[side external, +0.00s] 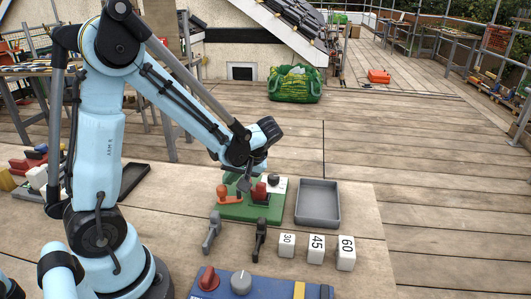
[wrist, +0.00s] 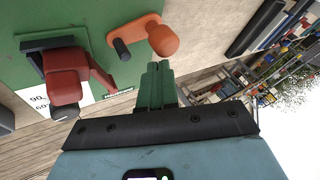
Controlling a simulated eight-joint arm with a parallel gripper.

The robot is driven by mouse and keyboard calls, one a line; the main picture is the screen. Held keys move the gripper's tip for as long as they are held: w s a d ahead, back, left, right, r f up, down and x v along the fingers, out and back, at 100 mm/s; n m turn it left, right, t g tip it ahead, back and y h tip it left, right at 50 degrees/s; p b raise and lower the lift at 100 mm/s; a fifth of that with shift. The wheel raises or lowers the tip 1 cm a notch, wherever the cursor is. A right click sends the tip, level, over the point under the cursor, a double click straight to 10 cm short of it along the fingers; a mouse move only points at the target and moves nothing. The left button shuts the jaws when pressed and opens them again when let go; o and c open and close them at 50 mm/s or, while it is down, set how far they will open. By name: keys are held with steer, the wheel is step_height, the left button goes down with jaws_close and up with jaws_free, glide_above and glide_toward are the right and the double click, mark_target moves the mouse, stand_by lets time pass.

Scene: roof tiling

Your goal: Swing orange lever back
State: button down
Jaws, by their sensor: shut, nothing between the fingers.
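The orange lever (side external: 228,194) sits on the left part of the green board (side external: 240,211) on the table. In the wrist view the orange lever (wrist: 141,38) has a round orange knob at one end and a dark pin at the other. My gripper (wrist: 157,68) is shut and empty, its green fingers pointing toward the knob and close to it. I cannot tell whether they touch. In the side external view my gripper (side external: 246,182) is low over the board, partly hidden by the wrist. A red lever (wrist: 75,75) stands beside the orange one on the board.
A grey tray (side external: 318,203) lies right of the board. White blocks (side external: 317,249) marked 30, 45 and 60 and two grey and black clamp-like pieces stand in front. A blue panel (side external: 262,286) with knobs is at the near edge. Table right of the tray is clear.

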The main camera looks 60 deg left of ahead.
stand_by(0.6)
steer(key=w, duration=0.1)
steer(key=w+a, duration=0.2)
steer(key=w, duration=0.1)
steer(key=shift+r, duration=0.1)
steer(key=w+d+r, duration=0.1)
steer(key=w+r, duration=0.4)
steer(key=r, duration=0.3)
steer(key=shift+w+d, duration=0.15)
steer(key=shift+d, duration=0.2)
steer(key=shift+r, duration=0.1)
